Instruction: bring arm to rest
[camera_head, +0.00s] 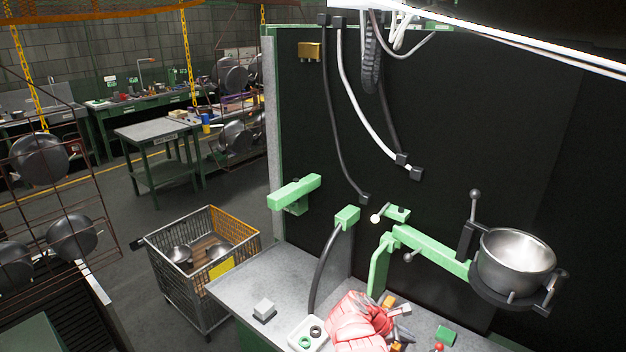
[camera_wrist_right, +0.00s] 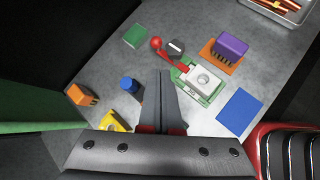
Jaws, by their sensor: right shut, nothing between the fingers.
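My right gripper (camera_head: 402,310) shows at the bottom middle of the head view, with red housing and grey fingers above the grey workbench (camera_head: 240,290). In the right wrist view its dark fingers (camera_wrist_right: 166,88) are together with nothing between them. They are over the bench among small parts, and how high they are is hard to tell. A blue cylinder (camera_wrist_right: 130,84) is just left of the fingers. A green and white fixture (camera_wrist_right: 203,80) with a red-knobbed lever is to their right. My left gripper is not in view.
A green bracket arm (camera_head: 432,250) carries a steel pot (camera_head: 517,262) at right, before a black panel (camera_head: 480,130). A purple brush (camera_wrist_right: 230,46), a blue square (camera_wrist_right: 240,110) and an orange brush (camera_wrist_right: 80,95) lie on the bench. A wire cart (camera_head: 190,290) stands left.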

